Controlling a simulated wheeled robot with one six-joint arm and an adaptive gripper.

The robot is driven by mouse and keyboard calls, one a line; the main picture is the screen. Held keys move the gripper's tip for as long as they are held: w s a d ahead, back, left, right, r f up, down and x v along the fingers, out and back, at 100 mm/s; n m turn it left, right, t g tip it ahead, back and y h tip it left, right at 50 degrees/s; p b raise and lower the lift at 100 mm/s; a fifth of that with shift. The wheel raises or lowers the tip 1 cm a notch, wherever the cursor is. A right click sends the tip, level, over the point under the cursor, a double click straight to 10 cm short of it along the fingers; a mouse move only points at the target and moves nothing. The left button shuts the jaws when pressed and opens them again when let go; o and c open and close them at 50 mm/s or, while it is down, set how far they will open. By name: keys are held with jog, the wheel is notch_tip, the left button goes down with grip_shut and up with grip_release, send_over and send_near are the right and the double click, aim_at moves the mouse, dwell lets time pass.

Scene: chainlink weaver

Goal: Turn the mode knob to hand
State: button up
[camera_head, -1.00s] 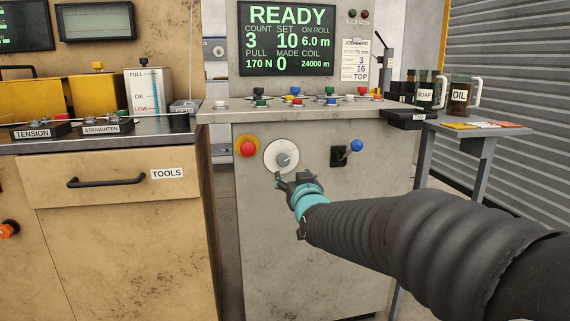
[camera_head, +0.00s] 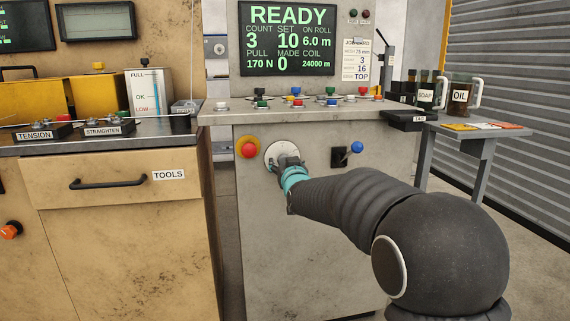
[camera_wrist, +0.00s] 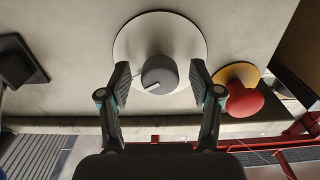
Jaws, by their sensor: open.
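The mode knob (camera_wrist: 160,76) is a grey round knob with a white pointer line on a pale round plate (camera_wrist: 135,32). In the wrist view it lies between my two open fingers, with a gap visible on each side. The pointer line aims toward the lower left in that view. The plate's lettering cannot be read. In the head view my gripper (camera_head: 277,161) is at the plate (camera_head: 271,150) and hides most of the knob. My gripper also shows in the wrist view (camera_wrist: 160,80), open and empty.
A red mushroom button on yellow (camera_head: 247,148) sits close left of the plate; it is on the right in the wrist view (camera_wrist: 243,98). A blue-balled lever (camera_head: 356,147) is to the right. A console shelf (camera_head: 300,112) with several coloured buttons juts out above.

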jog(key=shift+c, duration=0.2)
jog(key=c, duration=1.1)
jog(key=shift+n, duration=0.3)
jog(key=shift+n+b, duration=2.5)
jog(key=shift+n, duration=3.1)
